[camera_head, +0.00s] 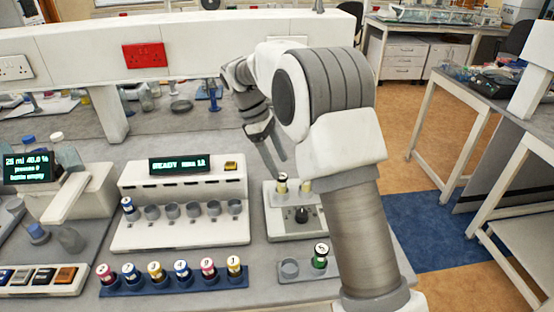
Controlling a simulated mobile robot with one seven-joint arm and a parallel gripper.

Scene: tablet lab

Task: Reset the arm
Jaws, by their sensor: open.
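My arm reaches up from the lower right and bends over at the top. My gripper (277,165) hangs at the arm's far end, with its fingers apart and nothing seen between them. It is above the back of a small white device with a black knob (302,225). A vial with a pale cap (282,183) stands in that device just below the fingers in the picture. Whether the fingers touch it I cannot tell. A second pale-yellow vial (306,185) beside it is partly hidden by my arm.
A blue rack (185,285) holds several numbered, coloured vials. Behind it is a white station (175,230) with a READY display and one blue vial. A grey holder (300,275) bears a green vial close to my arm. A white beam (210,55) crosses behind.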

